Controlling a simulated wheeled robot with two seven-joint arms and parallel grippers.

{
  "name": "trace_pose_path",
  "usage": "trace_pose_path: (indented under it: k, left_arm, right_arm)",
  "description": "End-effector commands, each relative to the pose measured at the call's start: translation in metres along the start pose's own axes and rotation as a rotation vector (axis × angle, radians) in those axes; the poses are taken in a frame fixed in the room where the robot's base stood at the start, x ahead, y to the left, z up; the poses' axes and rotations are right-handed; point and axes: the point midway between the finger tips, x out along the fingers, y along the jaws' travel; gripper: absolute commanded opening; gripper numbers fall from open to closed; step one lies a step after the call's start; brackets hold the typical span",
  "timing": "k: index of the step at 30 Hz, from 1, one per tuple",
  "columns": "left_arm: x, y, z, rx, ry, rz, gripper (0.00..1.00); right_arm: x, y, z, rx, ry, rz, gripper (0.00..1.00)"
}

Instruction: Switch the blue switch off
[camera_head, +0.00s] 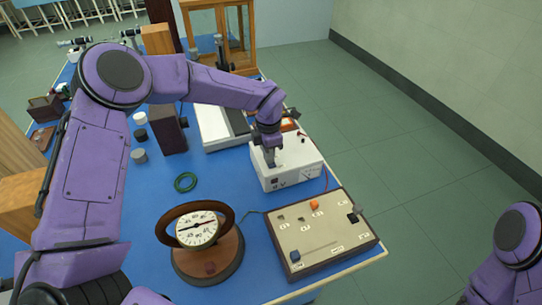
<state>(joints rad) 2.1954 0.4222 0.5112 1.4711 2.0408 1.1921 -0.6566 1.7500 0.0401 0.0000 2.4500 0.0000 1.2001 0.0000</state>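A beige panel board (322,234) with a dark rim lies at the table's front right. A small dark blue piece (295,256), which looks like the blue switch, sits at its lower left corner; its setting is too small to tell. My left arm reaches across from the left. My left gripper (273,162) points down at the top of a white box (288,170) behind the board, well apart from the blue piece. Its fingertips are small and partly hidden, so I cannot tell if it touches the box. My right arm shows at the lower right, its gripper out of view.
The board also bears an orange knob (314,204) and a black part (353,217). A round dial meter (197,232) on a wooden base stands left of the board. Floor is clear at right.

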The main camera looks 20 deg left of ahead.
Motion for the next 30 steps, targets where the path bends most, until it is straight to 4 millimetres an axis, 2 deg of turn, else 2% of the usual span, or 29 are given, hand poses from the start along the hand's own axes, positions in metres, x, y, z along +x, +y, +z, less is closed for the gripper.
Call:
trace_pose_path:
  k: [5,8,11,15,16,18,24,30]
  left_arm:
    - [0.004,0.002,-0.003,-0.001,0.006,0.002,0.00]
    - [-0.001,0.001,-0.003,-0.001,0.005,0.001,0.00]
    - [-0.019,0.000,-0.003,-0.002,0.003,0.002,0.00]
    - [-0.057,-0.002,-0.002,-0.002,-0.002,0.006,0.00]
    - [-0.052,-0.001,-0.001,-0.004,-0.004,0.008,0.00]
    - [-0.067,-0.001,-0.002,-0.003,-0.006,0.009,0.00]
    - [-0.114,-0.001,-0.001,-0.003,-0.005,0.009,0.00]
    - [-0.139,-0.002,-0.002,-0.003,-0.002,0.006,0.00]
  right_arm:
    - [0.001,0.000,0.000,0.000,0.000,0.000,0.43]
    - [-0.003,0.000,-0.001,0.000,0.000,0.000,0.43]
    - [-0.017,0.002,-0.007,0.000,0.000,0.000,0.43]
    - [-0.045,0.004,-0.019,0.000,0.000,0.000,0.43]
    - [-0.029,0.002,-0.012,0.000,0.001,-0.001,0.43]
    - [-0.020,0.002,-0.008,0.000,0.000,0.000,0.43]
    - [-0.011,0.001,-0.004,0.000,0.000,0.000,0.43]
    - [-0.009,0.001,-0.004,0.000,0.000,0.000,0.43]
